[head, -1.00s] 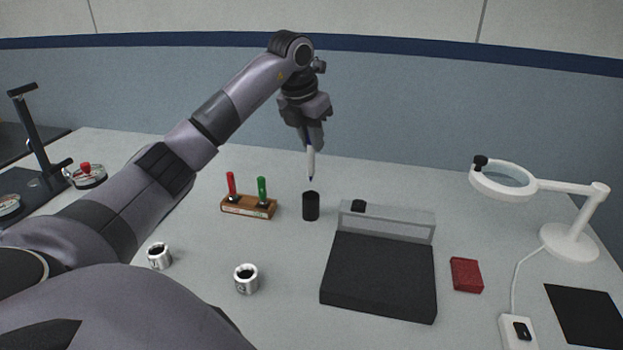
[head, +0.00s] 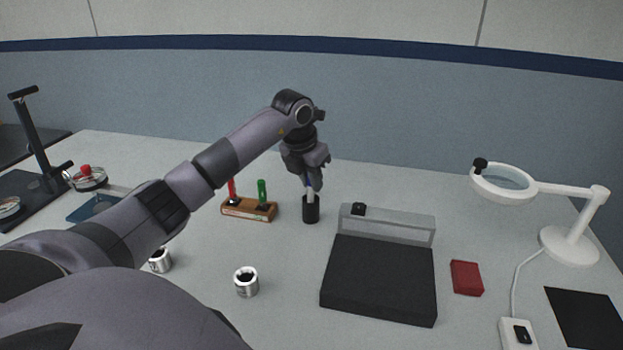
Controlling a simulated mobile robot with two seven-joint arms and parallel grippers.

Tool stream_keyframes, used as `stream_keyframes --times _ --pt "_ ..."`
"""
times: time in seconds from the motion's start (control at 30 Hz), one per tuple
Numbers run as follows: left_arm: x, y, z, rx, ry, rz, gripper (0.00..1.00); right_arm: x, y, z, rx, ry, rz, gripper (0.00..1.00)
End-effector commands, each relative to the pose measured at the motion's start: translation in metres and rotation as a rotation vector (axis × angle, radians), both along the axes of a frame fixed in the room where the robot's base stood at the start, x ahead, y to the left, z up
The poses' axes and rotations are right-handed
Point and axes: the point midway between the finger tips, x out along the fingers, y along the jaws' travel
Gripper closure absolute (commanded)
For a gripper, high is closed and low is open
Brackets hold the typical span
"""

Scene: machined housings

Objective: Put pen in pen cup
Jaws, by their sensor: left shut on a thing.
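The pen cup (head: 311,212) is a small black cylinder standing upright near the middle of the table. The pen (head: 310,196) is white with a blue part, held upright with its lower end inside the cup's mouth. My left gripper (head: 313,183) is shut on the pen's upper part, just above the cup. The pen's tip is hidden in the cup. My right gripper is not in view.
A wooden block (head: 248,209) with red and green handled tools stands left of the cup. A black tray (head: 379,279) with a clear raised back lies to the right. Metal housings (head: 246,282) stand in front. A red box (head: 466,278) and a magnifier lamp (head: 568,244) are at right.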

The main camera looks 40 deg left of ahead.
Motion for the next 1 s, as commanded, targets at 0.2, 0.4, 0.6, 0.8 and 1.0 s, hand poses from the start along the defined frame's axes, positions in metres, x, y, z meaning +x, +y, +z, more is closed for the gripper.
stream_keyframes --times 0.2,0.4,0.6,0.8,1.0 --pt "0.0 0.0 -0.003 0.0 0.001 0.001 0.57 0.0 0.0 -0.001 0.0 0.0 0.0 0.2" --pt "0.0 0.0 -0.003 0.0 0.001 0.0 0.57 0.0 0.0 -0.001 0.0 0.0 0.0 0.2" --pt "-0.002 0.0 0.008 0.001 -0.001 0.001 0.57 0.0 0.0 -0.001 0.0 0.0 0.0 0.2" --pt "-0.013 -0.001 0.045 0.002 -0.006 0.0 0.57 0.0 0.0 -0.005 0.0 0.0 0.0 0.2" --pt "-0.026 -0.003 0.086 0.0 -0.004 0.0 0.57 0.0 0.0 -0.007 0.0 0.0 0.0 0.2"
